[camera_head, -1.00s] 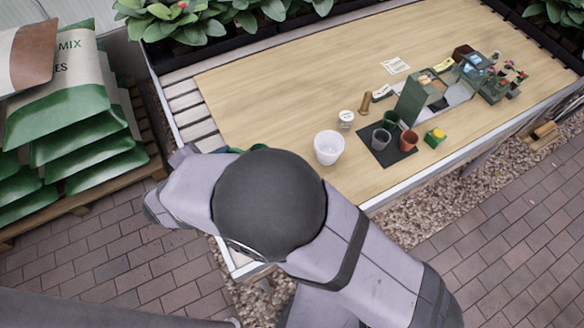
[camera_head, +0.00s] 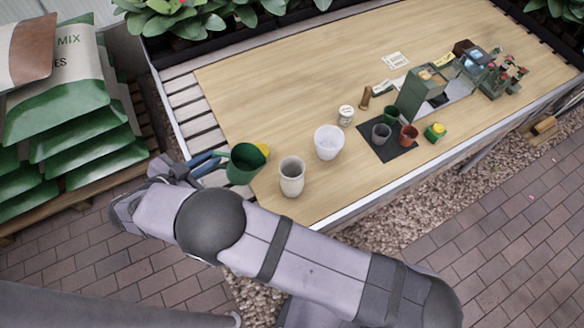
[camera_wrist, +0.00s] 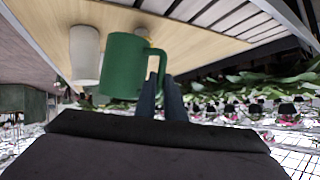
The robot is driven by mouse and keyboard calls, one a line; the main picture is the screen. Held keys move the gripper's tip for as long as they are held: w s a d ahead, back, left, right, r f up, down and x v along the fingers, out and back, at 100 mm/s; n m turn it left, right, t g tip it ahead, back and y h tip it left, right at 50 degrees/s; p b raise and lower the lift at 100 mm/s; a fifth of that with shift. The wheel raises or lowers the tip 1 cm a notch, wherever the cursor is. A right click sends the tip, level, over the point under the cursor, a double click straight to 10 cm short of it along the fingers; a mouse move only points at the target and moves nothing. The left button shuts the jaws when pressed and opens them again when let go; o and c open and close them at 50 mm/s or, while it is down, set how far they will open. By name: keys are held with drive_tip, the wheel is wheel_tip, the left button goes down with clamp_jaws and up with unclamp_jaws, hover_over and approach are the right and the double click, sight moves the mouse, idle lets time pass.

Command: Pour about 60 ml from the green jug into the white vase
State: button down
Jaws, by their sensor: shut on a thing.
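The green jug (camera_head: 243,172) is at the table's near left corner, its dark open mouth showing. My gripper (camera_head: 212,163) is shut on its handle from the left; in the wrist view the jug (camera_wrist: 121,68) sits just beyond the fingers (camera_wrist: 161,98). I cannot tell whether the jug is lifted or slightly tilted. The white vase (camera_head: 291,179), pale and tapered, stands upright just right of the jug, apart from it in the head view. The vase also shows in the wrist view (camera_wrist: 84,56), beside the jug. The liquid level in either is not visible.
A white pot (camera_head: 328,143) stands behind and right of the vase, with a small white tub (camera_head: 346,115) beyond. Something yellow (camera_head: 263,149) shows behind the jug. A dark mat (camera_head: 388,150) carries small pots. The table's back left is clear.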

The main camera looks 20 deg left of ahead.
drive_tip(key=a+f+b, duration=0.1)
drive_tip(key=b, duration=0.2)
drive_tip(key=a+f+n+h+b, duration=0.1)
drive_tip(key=f+b, duration=0.1)
drive_tip(key=b, duration=0.2)
drive_tip(key=f+t+h+b, duration=0.1)
drive_tip(key=f+b, duration=0.1)
drive_tip(key=b, duration=0.1)
drive_tip(key=shift+s+a+n+b, duration=0.35)
drive_tip(key=shift+s+a+n, duration=0.05)
drive_tip(key=shift+b, duration=0.65)
